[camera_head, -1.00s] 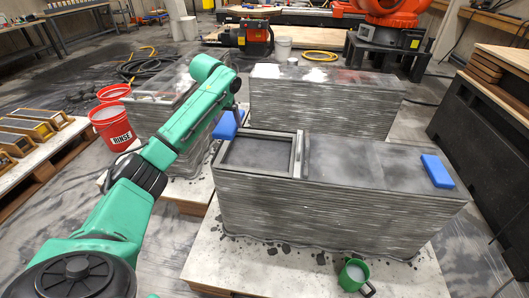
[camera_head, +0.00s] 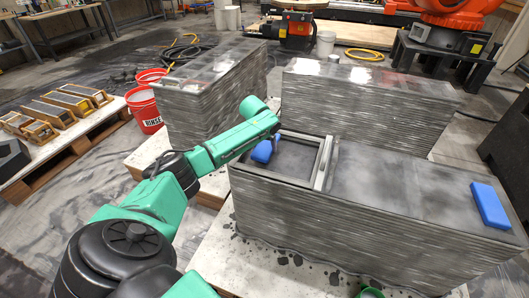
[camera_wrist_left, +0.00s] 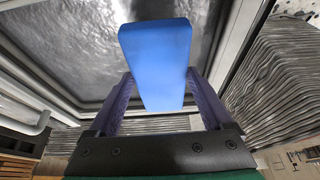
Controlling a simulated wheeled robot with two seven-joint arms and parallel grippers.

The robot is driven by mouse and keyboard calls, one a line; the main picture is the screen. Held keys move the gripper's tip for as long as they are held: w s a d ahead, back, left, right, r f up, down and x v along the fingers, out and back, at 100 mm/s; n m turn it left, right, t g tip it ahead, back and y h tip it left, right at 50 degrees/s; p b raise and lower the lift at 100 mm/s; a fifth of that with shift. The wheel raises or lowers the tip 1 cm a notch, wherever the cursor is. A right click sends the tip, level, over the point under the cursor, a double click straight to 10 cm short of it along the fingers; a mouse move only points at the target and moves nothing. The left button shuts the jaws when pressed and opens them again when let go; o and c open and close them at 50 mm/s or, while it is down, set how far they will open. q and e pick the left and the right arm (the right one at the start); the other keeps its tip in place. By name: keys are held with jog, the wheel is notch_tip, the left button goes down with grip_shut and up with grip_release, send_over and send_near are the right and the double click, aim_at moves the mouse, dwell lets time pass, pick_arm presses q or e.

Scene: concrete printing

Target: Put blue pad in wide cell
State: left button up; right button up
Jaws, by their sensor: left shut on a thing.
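My left gripper (camera_head: 276,138) is shut on a blue pad (camera_head: 262,151) and holds it over the left part of the wide cell. In the left wrist view the pad (camera_wrist_left: 158,50) sits between both fingers (camera_wrist_left: 158,82), above a dark cell floor inside a light grey frame. The wide cell (camera_head: 299,160) is a square, raised-rim opening at the left end of the layered concrete block (camera_head: 370,215). I cannot tell whether the pad touches the cell floor. A second blue pad (camera_head: 490,206) lies on the block's right end. My right gripper is not in view.
A narrow slot (camera_head: 325,162) borders the wide cell on its right. Two other concrete blocks stand behind, one left (camera_head: 205,95) and one further back (camera_head: 370,100). The block's middle top is clear.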

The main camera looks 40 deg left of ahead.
pick_arm(q)
notch_tip(320, 180, down, 3)
jog(key=shift+r, duration=0.1)
jog(key=o, duration=1.2)
jog(key=shift+o, duration=0.2)
jog(key=p+v, duration=0.2)
jog(key=v, duration=1)
jog(key=shift+w+d+r, duration=0.1)
